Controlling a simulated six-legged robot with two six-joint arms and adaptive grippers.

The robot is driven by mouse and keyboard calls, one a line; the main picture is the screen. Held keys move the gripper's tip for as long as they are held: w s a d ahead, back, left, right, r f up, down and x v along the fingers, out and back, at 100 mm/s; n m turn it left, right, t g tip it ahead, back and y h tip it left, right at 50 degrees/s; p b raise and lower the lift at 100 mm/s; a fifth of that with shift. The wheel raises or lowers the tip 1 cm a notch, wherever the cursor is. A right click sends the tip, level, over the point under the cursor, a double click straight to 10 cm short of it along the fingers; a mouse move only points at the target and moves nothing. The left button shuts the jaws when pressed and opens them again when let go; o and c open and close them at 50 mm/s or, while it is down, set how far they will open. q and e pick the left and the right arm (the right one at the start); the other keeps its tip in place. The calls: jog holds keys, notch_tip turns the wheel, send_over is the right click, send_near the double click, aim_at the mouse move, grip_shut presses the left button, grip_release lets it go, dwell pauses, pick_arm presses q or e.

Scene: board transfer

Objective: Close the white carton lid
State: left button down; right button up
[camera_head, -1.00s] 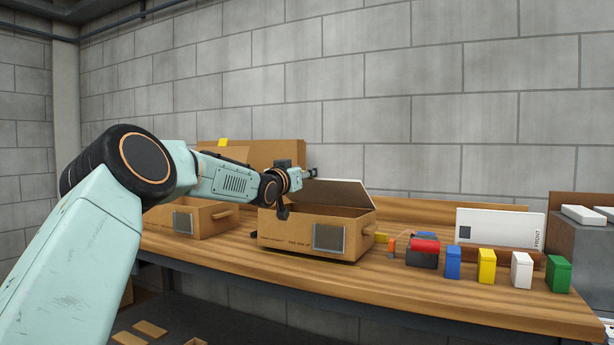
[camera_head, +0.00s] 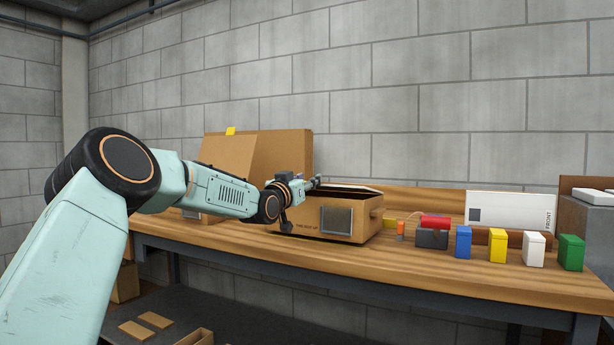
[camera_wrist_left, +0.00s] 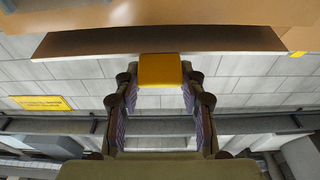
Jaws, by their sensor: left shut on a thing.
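The brown carton (camera_head: 366,217) with a grey square on its front stands on the wooden bench. Its pale-edged lid (camera_head: 352,188) lies low and nearly level over the top, with a dark gap under it. My left gripper (camera_head: 314,183) is at the lid's left side, above the carton. In the left wrist view my left gripper (camera_wrist_left: 160,82) is shut on a yellow tab (camera_wrist_left: 160,70). The tab sits at the edge of a brown panel (camera_wrist_left: 70,43). The fingers hide part of the lid in the head view. My right gripper is not in view.
A second carton with a raised brown lid (camera_head: 228,158) stands to the left, partly behind my arm. Right of the carton are a red-topped grey box (camera_head: 432,237) and blue (camera_head: 463,242), yellow (camera_head: 498,246), white (camera_head: 534,249) and green (camera_head: 571,253) blocks. A white board (camera_head: 510,211) stands behind.

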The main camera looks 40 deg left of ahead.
pick_arm(q)
jog(key=shift+s+d+f+t+b, duration=0.15)
jog(key=shift+f+t+b, duration=0.45)
jog(key=shift+f, duration=1.05)
jog(key=c, duration=0.8)
grip_release()
jog(key=shift+r, duration=0.1)
jog(key=shift+o, duration=0.2)
jog(key=shift+s, duration=0.15)
jog(key=v, duration=0.7)
jog(key=shift+s, duration=0.2)
